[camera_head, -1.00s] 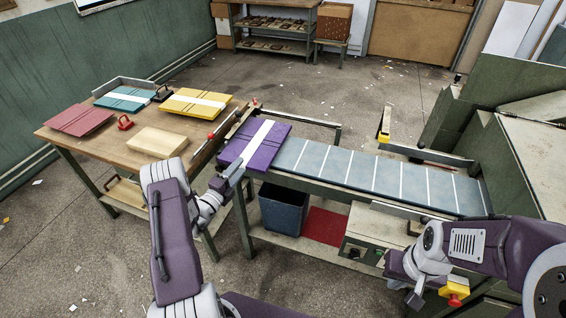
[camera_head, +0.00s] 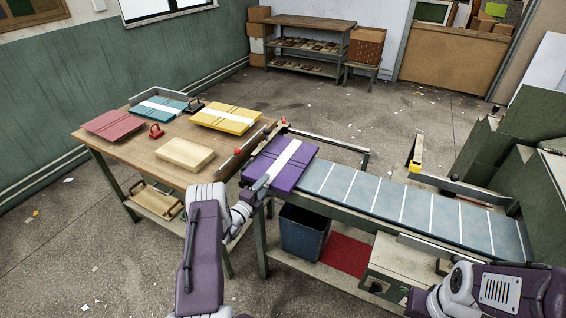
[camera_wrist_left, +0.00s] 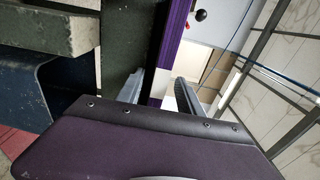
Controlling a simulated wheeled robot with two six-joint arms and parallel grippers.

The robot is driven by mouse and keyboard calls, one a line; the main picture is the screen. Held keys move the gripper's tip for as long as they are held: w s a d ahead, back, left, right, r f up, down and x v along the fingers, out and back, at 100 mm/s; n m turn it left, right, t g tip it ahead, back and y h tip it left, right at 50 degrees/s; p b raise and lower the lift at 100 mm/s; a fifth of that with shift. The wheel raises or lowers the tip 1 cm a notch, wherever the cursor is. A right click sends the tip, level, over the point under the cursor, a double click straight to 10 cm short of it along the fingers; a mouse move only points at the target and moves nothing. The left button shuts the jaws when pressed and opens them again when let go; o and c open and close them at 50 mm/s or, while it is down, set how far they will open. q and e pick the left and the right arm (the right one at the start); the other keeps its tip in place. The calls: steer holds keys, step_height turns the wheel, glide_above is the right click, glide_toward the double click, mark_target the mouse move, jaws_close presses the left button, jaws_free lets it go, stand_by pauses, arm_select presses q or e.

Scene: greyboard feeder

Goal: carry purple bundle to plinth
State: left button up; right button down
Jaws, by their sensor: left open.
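The purple bundle (camera_head: 272,167), flat with a white band across it, lies at the left end of the belt. Its edge (camera_wrist_left: 180,28) and a bit of the white band show in the left wrist view. My left gripper (camera_head: 262,184) is at the bundle's near side. In the left wrist view its two fingers (camera_wrist_left: 158,88) are apart, with the bundle's edge between them; I cannot tell whether they touch it. A pale wooden block (camera_head: 186,153), perhaps the plinth, stands bare on the wooden table. My right arm shows at lower right, its gripper out of frame.
The table (camera_head: 150,150) also carries a red bundle (camera_head: 113,125), a teal bundle (camera_head: 145,109) and a yellow bundle (camera_head: 226,122). A rail with a red knob (camera_head: 237,152) edges the table towards the belt (camera_head: 400,203). A blue bin (camera_head: 303,232) stands under the belt.

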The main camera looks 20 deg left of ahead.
arm_select(q)
steer(key=shift+w, duration=0.2)
jaws_close()
stand_by(1.1)
steer(key=shift+r, duration=0.1)
